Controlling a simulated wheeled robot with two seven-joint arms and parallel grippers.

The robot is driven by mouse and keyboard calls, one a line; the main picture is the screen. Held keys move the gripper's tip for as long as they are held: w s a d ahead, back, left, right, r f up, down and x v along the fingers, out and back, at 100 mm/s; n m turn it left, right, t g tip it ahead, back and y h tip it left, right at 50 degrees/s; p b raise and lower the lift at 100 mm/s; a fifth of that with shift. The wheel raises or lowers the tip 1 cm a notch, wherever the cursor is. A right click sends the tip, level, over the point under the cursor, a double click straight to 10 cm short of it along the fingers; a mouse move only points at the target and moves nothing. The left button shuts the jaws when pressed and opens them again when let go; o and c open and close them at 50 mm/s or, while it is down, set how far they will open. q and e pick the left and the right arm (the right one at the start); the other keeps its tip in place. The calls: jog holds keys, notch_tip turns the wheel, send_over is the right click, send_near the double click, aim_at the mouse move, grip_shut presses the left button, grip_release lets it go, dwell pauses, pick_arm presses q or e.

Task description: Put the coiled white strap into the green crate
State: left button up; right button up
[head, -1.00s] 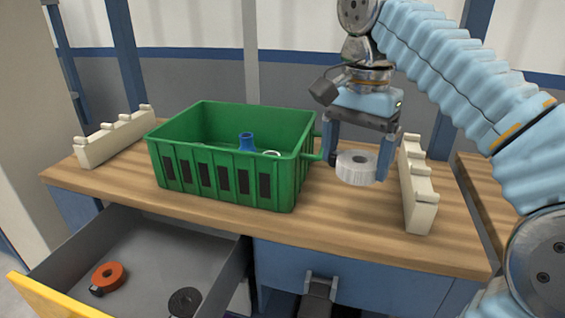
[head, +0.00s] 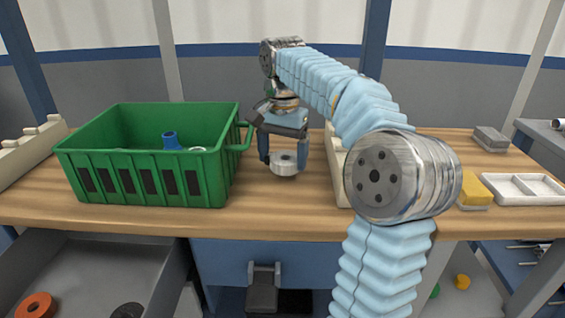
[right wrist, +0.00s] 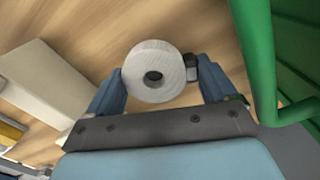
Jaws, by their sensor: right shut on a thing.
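The coiled white strap (head: 285,164) is a short pale roll with a dark centre hole. My right gripper (head: 284,156) points down and is shut on it, one finger on each side. The right wrist view shows the strap (right wrist: 155,72) between the fingers, with a small dark buckle-like piece at its right side. The head view does not make clear how far the strap is above the table. The green crate (head: 150,182) stands on the table just left of the gripper, its handle (head: 240,138) nearest. My left gripper is out of view.
A blue part (head: 171,141) and a whitish ring lie inside the crate. A cream notched rack (head: 337,170) stands right of the strap, partly behind my arm; another is at far left. An open drawer (head: 95,270) below holds an orange coil (head: 36,306) and a dark coil.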

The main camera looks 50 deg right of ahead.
jog(key=shift+s+f, duration=0.1)
jog(key=shift+f, duration=0.85)
jog(key=shift+f, duration=0.15)
jog(key=o, duration=0.8)
